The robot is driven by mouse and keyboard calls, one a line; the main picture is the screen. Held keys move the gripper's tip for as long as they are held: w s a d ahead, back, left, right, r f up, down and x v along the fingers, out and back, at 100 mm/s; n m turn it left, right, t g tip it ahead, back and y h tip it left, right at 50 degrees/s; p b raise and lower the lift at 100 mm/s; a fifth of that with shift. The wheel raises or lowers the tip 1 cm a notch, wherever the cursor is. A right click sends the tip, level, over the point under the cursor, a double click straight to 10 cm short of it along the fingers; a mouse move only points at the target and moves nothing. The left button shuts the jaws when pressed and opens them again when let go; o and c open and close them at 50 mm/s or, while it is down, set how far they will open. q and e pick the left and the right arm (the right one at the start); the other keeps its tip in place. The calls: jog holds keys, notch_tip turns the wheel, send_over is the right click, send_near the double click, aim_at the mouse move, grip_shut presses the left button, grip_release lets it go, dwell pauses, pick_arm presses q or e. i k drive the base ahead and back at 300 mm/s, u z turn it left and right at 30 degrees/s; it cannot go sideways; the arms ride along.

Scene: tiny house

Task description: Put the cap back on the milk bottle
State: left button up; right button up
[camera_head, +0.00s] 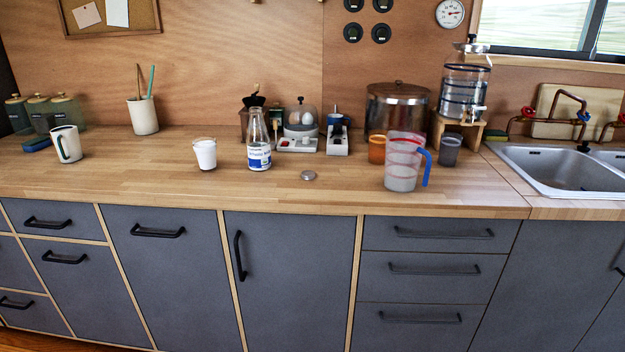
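The milk bottle (259,146) stands upright on the wooden counter, left of the middle of the head view. It is clear glass with a blue and white label, and its mouth looks uncovered. A small round grey cap (308,176) lies flat on the counter, to the right of the bottle and closer to the front edge. The two are apart. Neither of my grippers shows in this view.
A glass of white liquid (205,154) stands left of the bottle. A measuring jug (403,163) with a blue handle stands right of the cap. An egg cooker (301,121) and white trays are behind. The counter (265,191) is clear in front.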

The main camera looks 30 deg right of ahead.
aim_at(258, 141)
jog(key=u, duration=0.1)
jog(key=i, duration=1.25)
jog(key=z, duration=0.7)
